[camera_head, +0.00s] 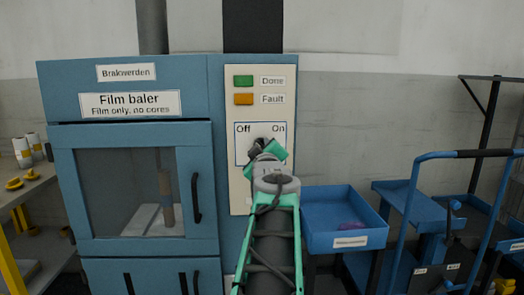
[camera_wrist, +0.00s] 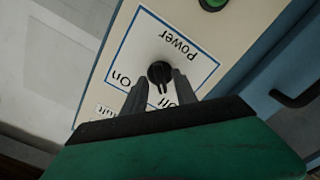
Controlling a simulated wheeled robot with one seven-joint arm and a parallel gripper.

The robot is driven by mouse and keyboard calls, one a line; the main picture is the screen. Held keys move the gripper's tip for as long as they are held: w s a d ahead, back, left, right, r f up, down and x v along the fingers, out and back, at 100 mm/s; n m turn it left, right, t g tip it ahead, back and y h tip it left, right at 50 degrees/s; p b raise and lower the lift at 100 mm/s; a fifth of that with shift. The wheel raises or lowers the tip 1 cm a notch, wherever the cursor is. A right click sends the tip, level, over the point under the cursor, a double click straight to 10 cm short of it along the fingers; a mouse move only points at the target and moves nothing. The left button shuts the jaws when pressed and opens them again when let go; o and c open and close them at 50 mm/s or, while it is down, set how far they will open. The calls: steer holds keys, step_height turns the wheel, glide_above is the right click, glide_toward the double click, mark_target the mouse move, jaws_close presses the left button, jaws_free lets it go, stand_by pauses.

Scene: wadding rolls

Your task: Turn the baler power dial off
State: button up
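The power dial (camera_wrist: 160,73) is a round black knob inside a blue-outlined square on the pale control panel (camera_head: 242,190). In the wrist view the panel appears turned over, with "On" left of the dial, "Off" right and partly covered by a finger, and "Power" above. My gripper (camera_wrist: 158,84) is open, its two dark fingers pointing at the panel, one on each side of the dial with gaps visible. I cannot tell for sure which label the knob points to. In the head view my gripper (camera_head: 262,148) hides the dial, below and between "Off" and "On".
A green "Done" light (camera_head: 243,81) and an orange "Fault" light (camera_head: 243,99) sit higher on the panel. The blue film baler door (camera_head: 197,160) with its black handle is left. A blue bin (camera_head: 345,220) and a blue cart (camera_head: 412,190) stand right.

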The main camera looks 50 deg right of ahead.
steer(key=v, duration=0.8)
